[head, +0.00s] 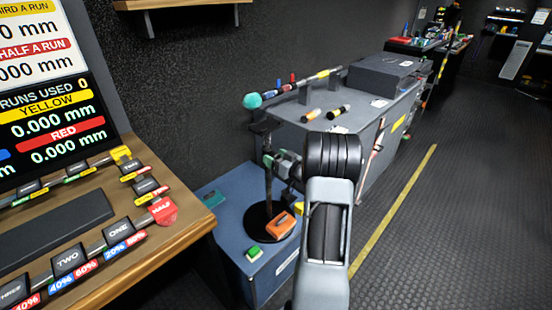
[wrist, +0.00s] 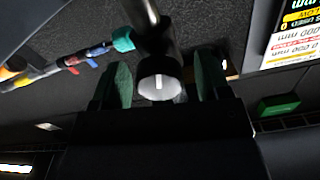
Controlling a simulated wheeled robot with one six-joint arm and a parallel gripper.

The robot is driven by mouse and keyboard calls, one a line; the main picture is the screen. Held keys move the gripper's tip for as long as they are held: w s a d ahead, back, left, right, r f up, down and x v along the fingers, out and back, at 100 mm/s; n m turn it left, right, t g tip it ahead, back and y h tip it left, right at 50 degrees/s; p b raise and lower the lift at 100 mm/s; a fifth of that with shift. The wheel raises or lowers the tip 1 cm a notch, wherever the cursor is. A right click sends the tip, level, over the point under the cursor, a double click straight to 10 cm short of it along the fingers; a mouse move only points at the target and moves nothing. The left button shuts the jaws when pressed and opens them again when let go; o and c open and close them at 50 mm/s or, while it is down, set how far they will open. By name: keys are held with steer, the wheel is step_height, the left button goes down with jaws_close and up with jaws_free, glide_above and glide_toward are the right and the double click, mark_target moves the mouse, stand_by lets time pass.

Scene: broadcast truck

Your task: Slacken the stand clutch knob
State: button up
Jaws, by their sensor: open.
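The stand (head: 268,185) is a thin dark pole on a round black base, upright on a blue case. In the wrist view, the clutch knob (wrist: 160,84) is a pale round cylinder with a short white line on its face, joined to the dark pole (wrist: 143,20). My gripper (wrist: 163,85) is open, with one greenish finger on each side of the knob and dark gaps between. In the head view, my gripper (head: 280,163) is beside the stand's pole at mid-height, and the knob is hard to make out there.
A boom pole with a teal tip (head: 253,101) lies across the top, over the grey cabinet (head: 350,118). The blue case (head: 232,215) carries an orange box (head: 281,225) and a green button (head: 254,252). A wooden console (head: 150,200) stands at left. The floor at right is clear.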

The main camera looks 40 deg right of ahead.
steer(key=shift+c, duration=0.5)
steer(key=c, duration=0.8)
steer(key=shift+f+n+b, duration=0.25)
steer(key=shift+n+b, duration=0.55)
steer(key=shift+b, duration=0.25)
steer(key=shift+c, duration=0.2)
steer(key=shift+r+n+b, duration=0.25)
steer(key=shift+n+b, duration=0.2)
steer(key=shift+n, duration=0.35)
steer(key=o, duration=0.9)
steer(key=shift+o, duration=0.2)
steer(key=s+d+p, duration=0.1)
steer(key=s+d, duration=0.1)
steer(key=s, duration=1.1)
steer(key=shift+s+d, duration=0.2)
steer(key=shift+s, duration=0.1)
